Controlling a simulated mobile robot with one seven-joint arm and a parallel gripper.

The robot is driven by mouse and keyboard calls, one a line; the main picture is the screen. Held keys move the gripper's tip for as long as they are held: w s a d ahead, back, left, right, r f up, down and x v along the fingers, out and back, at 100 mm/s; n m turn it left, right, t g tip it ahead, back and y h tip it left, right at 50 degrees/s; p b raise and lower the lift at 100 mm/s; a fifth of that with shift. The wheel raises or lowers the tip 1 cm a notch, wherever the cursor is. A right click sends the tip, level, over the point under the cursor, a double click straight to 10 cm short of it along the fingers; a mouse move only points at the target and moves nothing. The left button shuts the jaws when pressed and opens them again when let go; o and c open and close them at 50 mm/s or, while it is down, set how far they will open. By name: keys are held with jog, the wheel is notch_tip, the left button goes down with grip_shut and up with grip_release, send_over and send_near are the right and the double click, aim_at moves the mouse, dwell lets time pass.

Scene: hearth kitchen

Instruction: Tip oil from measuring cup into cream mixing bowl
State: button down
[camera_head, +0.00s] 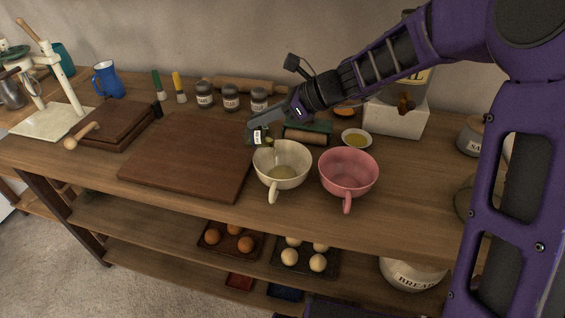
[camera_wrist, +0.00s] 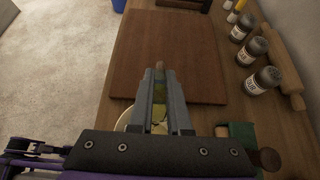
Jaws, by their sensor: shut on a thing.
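The cream mixing bowl (camera_head: 292,184) stands upright near the counter's front edge, its handle toward the front. Something pale yellowish lies in its bottom. My gripper (camera_head: 257,123) reaches in from the right, above the bowl's back left rim. It is shut on the measuring cup (camera_head: 260,138), a small see-through vessel with a white label and greenish-yellow contents. The cup looks tilted at the bowl's rim; I cannot tell whether it touches. In the wrist view the cup (camera_wrist: 159,90) shows only as a yellow-green strip between the fingers, with part of the bowl (camera_wrist: 123,121) below.
A pink bowl (camera_head: 348,174) stands close right of the cream bowl. A wooden board (camera_head: 190,155) lies to the left. Labelled jars (camera_head: 231,97), a rolling pin (camera_head: 240,84) and a small dish (camera_head: 356,138) are behind. Egg trays (camera_head: 304,258) sit on the shelf below.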

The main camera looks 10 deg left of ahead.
jog(key=shift+d+f+y+b, duration=0.4)
jog(key=shift+d+b, duration=0.25)
jog(key=shift+b, duration=0.55)
jog(key=shift+d+f+y+b, duration=0.15)
jog(key=shift+d+y+b, duration=0.05)
jog(key=shift+y+b, duration=0.15)
jog(key=shift+r+p, duration=0.3)
jog(key=shift+f+y, duration=0.1)
jog(key=shift+y, duration=0.15)
jog(key=shift+d+f, duration=0.15)
jog(key=shift+d, duration=0.05)
